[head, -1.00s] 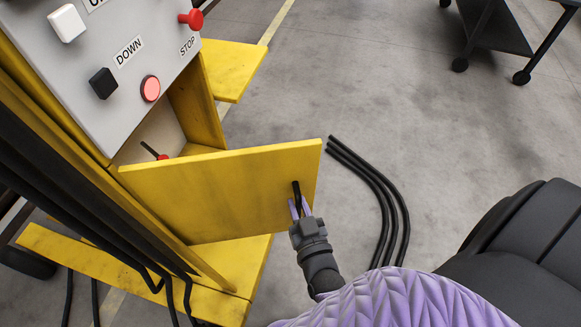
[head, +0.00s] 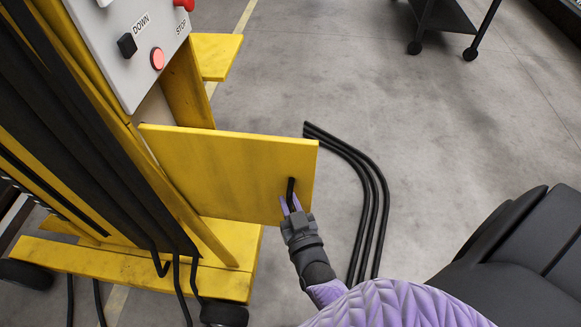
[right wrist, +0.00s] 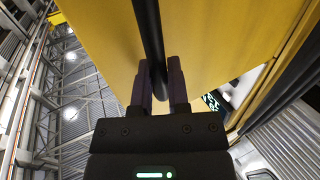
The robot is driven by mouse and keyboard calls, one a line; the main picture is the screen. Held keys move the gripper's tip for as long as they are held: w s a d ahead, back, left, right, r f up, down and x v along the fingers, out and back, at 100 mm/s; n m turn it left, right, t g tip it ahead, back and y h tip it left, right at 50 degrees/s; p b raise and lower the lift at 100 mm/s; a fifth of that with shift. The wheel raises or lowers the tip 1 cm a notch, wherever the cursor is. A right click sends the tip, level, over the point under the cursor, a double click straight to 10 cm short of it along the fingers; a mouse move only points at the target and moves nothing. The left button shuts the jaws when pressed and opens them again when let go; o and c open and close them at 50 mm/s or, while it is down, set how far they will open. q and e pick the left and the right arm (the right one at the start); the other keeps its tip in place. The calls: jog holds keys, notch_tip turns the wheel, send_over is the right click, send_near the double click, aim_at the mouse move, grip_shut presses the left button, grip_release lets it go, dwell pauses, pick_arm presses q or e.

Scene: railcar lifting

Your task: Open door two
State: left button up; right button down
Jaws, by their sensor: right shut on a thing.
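The yellow door (head: 225,172) stands swung out from the yellow lift cabinet, hinged at its left edge. Its black bar handle (head: 290,190) is near the door's free right edge. My right gripper (head: 292,205) is shut on the handle, with its purple fingers on either side of it. In the right wrist view the fingers (right wrist: 162,85) straddle the black handle (right wrist: 150,45) against the yellow door panel (right wrist: 105,35). No number shows on the door. The cabinet inside is mostly hidden behind the door. My left gripper is not in view.
A grey panel (head: 125,70) with DOWN and STOP buttons sits above the door. Black cables (head: 372,200) lie on the floor to the right. A dark wheeled cart (head: 440,18) stands at the back.

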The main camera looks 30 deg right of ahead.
jog(key=shift+s+a, duration=0.15)
jog(key=shift+a, duration=0.15)
jog(key=c, duration=0.6)
grip_release()
jog(key=shift+c, duration=0.2)
